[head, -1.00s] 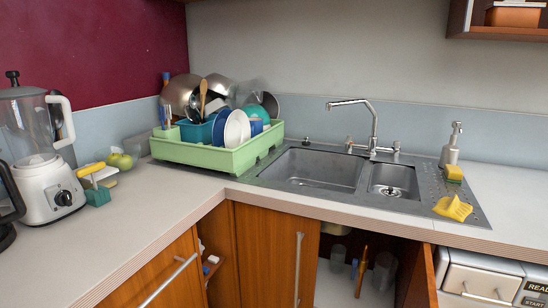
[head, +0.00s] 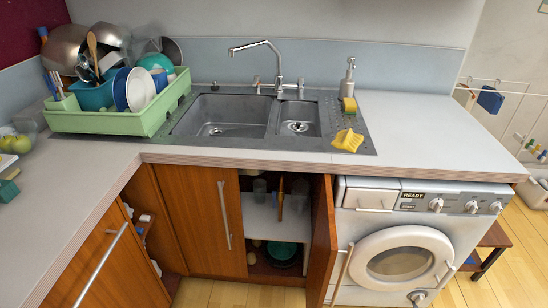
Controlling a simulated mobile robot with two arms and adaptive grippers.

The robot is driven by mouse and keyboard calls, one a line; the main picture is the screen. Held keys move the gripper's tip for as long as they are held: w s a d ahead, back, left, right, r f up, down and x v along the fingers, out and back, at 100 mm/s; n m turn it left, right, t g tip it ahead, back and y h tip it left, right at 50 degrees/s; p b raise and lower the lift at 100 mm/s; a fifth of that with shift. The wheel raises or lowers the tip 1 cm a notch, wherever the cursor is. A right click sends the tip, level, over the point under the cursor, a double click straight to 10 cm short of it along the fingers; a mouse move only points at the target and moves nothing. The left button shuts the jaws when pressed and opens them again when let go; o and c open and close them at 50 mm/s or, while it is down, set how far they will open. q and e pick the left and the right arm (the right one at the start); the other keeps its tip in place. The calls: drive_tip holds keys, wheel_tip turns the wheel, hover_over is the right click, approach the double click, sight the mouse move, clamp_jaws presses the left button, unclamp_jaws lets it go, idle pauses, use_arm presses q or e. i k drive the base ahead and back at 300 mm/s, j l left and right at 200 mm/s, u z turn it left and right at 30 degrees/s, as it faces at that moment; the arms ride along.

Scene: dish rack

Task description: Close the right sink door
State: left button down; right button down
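The right sink door (head: 322,238) stands open below the sink. It is swung out toward me and seen nearly edge-on, beside the washing machine. Behind it the cabinet interior (head: 262,212) shows glasses and a brown upright item on a white shelf, and dark dishes below. The left sink door (head: 200,215) is shut and has a vertical metal handle (head: 225,215). The right door's handle shows faintly at its right side (head: 341,278). Neither of my grippers is in the head view.
A white washing machine (head: 415,240) stands right of the open door. The counter holds a steel sink (head: 225,117), yellow sponge (head: 348,140), soap bottle (head: 348,78) and green dish rack (head: 115,122). Wooden floor (head: 230,294) is clear in front. A drying rack (head: 515,95) stands at far right.

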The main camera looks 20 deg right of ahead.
sight(324, 251)
drive_tip(key=l+z, duration=0.25)
drive_tip(key=l, duration=1.05)
drive_tip(key=k, duration=0.05)
